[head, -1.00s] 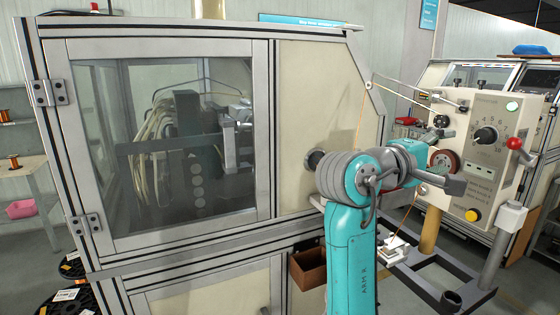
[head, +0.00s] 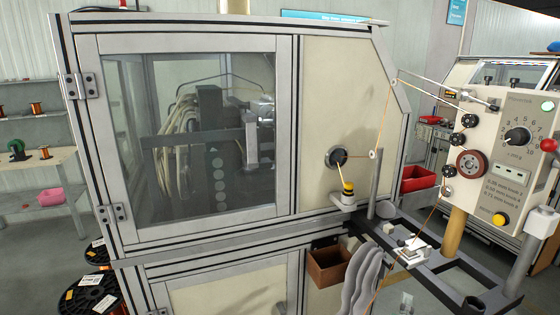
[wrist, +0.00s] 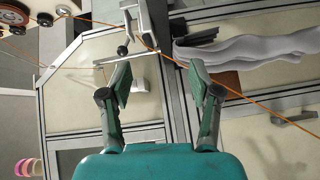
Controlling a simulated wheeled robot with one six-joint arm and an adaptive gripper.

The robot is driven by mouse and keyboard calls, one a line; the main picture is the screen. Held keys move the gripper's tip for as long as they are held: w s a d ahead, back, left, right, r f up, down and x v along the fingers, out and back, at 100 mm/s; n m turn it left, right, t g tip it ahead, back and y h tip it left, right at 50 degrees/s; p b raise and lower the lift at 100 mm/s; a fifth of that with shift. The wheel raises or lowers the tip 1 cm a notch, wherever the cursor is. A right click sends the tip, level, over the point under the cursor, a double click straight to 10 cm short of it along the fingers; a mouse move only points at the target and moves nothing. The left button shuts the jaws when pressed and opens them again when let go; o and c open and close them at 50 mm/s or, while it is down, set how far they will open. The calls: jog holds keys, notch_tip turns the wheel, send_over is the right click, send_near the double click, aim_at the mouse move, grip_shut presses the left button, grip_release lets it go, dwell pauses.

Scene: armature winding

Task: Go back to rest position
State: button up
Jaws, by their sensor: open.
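My gripper (wrist: 163,95) shows in the wrist view with its two fingers spread apart and nothing between them. The gripper itself is out of the head view. A copper wire (head: 383,115) runs from the tensioner panel (head: 515,165) down past the machine's side. The wire also crosses the wrist view (wrist: 245,97), passing beyond the fingers.
A brown bin (head: 328,268) hangs on the machine front beside a dark metal rail frame (head: 455,262). A yellow-topped part (head: 347,189) stands by the round port. Wire spools (head: 92,293) sit on the floor at left. A red bin (head: 418,178) is behind.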

jog(key=s+a+f+m+y, duration=0.1)
jog(key=s+a+f+y, duration=0.2)
jog(key=s+f, duration=0.65)
jog(key=s+a+f+m+y, duration=0.1)
jog(key=s+a+f+y, duration=0.4)
jog(key=s, duration=0.7)
jog(key=s+r+m, duration=0.3)
jog(key=s+m, duration=0.5)
jog(key=s, duration=1.4)
jog(key=shift+s+r+m+g, duration=0.2)
jog(key=shift+m+g, duration=0.1)
jog(key=shift+g, duration=0.1)
